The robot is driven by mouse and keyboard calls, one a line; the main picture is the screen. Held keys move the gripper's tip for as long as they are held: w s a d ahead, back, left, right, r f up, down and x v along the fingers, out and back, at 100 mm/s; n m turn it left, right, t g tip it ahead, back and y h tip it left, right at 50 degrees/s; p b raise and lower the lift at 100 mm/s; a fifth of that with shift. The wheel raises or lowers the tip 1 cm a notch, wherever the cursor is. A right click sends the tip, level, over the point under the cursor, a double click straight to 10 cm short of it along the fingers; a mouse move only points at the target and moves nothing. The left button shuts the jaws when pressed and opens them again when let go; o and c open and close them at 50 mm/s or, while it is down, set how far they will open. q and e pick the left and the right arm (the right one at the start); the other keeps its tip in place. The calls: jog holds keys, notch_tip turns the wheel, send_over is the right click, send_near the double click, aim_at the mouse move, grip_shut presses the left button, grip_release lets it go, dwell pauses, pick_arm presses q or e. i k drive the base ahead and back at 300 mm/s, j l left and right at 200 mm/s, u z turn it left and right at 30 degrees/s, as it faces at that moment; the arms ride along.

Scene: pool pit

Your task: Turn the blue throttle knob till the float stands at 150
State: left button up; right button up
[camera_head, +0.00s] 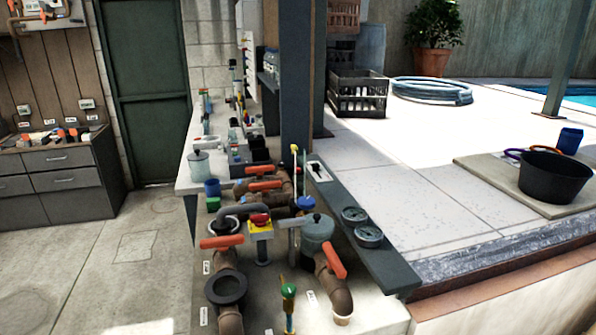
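A round blue knob (305,203), which looks like the throttle knob, sits among the brown pipes near the middle of the view. A thin upright tube (295,172) with a yellow top rises just behind it and may be the flow gauge. Its float and scale marks are too small to read, so I cannot tell where the float stands. Neither of my grippers shows in the head view.
Orange-handled valves (222,241) on brown pipes crowd around the knob. A red button on a yellow box (260,221) stands in front of it. A dark ledge (365,225) with two round gauges runs along the right. Open floor (130,260) lies left.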

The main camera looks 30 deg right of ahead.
aim_at(307, 203)
jog(key=i+j, duration=0.15)
jog(key=j, duration=0.15)
jog(key=i+j+z, duration=0.1)
jog(key=j, duration=0.2)
jog(key=i+j+z, duration=0.1)
jog(key=j, duration=0.2)
jog(key=i+j, duration=0.15)
jog(key=j, duration=0.2)
